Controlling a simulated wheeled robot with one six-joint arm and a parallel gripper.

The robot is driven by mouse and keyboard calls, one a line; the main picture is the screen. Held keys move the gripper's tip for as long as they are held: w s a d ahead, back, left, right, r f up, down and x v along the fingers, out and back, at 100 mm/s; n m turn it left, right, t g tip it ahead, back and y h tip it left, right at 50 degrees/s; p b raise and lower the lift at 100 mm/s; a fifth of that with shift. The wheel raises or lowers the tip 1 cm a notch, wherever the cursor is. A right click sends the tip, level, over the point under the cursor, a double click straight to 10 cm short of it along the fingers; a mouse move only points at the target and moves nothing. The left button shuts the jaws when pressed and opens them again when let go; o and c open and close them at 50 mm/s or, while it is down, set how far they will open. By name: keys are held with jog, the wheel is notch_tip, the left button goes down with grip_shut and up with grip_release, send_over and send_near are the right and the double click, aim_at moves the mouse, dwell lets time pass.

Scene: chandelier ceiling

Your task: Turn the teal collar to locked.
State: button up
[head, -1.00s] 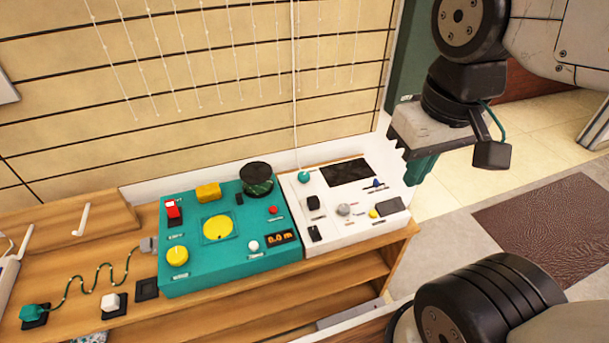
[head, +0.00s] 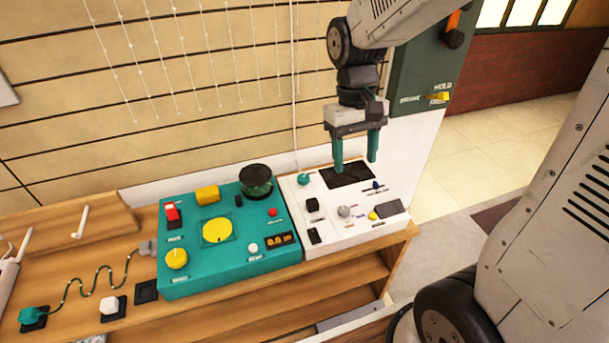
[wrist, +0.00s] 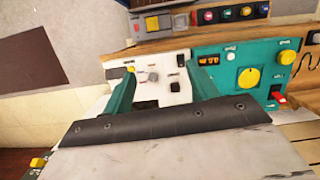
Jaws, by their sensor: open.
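A small round teal piece (head: 303,179) sits at the back left corner of the white panel (head: 290,215), at the foot of a thin white upright line. It is the likeliest teal collar, but no lock marking is readable. In the wrist view the white panel (wrist: 178,98) lies beyond the fingers, and the teal piece cannot be made out. My gripper (head: 356,166) is open and empty, with its teal fingers pointing down over the panel's dark rectangle (head: 352,177), right of the teal piece. It also shows in the wrist view (wrist: 162,70).
A teal console (head: 195,285) with a yellow dial (head: 216,231) and a dark-topped jar (head: 257,178) adjoins the panel's left side. A grey knob (head: 344,211) and several switches stand on the panel. A green wall box (head: 415,75) with a yellow lever (head: 437,97) is behind right.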

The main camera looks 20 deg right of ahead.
jog(key=w+a+f+n, duration=0.1)
jog(key=w+f+n, duration=0.1)
jog(key=w+f, duration=1.85)
jog(key=n+t, duration=0.1)
jog(key=t, duration=0.1)
send_over(305, 178)
jog(key=shift+s+f, duration=0.15)
jog(key=shift+f, duration=0.25)
jog(key=shift+w+a+n, duration=0.1)
jog(key=shift+w+n, duration=0.1)
jog(key=shift+n, duration=0.1)
notch_tip(305, 178, down, 8)
jog(key=shift+r, duration=0.2)
jog(key=c, duration=1)
